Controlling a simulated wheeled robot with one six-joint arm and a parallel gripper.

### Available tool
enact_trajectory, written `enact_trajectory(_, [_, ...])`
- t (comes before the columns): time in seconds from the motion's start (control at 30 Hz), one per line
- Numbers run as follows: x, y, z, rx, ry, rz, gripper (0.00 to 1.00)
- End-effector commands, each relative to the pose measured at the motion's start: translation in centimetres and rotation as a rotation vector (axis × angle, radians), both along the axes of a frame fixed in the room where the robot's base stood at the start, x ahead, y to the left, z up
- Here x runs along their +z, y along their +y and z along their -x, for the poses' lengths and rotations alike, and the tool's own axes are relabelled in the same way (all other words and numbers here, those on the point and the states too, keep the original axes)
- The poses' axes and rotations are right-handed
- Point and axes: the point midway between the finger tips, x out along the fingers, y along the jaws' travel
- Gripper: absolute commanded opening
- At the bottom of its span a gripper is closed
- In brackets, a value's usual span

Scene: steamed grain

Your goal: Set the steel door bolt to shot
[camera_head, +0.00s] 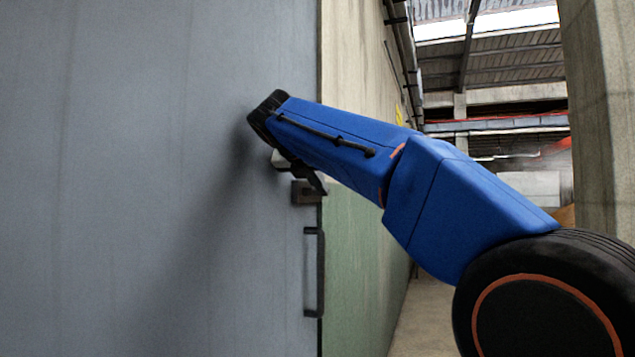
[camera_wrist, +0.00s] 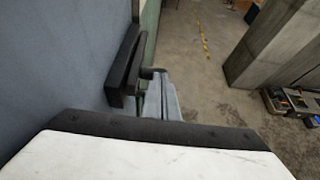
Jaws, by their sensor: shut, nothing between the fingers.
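The steel door bolt (camera_head: 304,194) shows as a small dark block at the edge of the grey door, above the handle. The bolt's position cannot be read.
The grey door (camera_head: 160,180) fills the left. A green and beige wall (camera_head: 355,260) lies beyond the door edge. A concrete pillar (camera_head: 598,120) stands right, with open floor between.

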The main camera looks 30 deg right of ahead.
Motion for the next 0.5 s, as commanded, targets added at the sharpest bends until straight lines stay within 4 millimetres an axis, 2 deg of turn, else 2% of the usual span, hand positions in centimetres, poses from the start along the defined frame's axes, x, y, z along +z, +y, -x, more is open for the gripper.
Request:
enact_trajectory(0.3, [0.0, -0.1, -0.1, -0.001, 0.000, 0.000, 0.00])
enact_trajectory(0.5, [0.0, -2.0, -1.5, -0.004, 0.000, 0.000, 0.00])
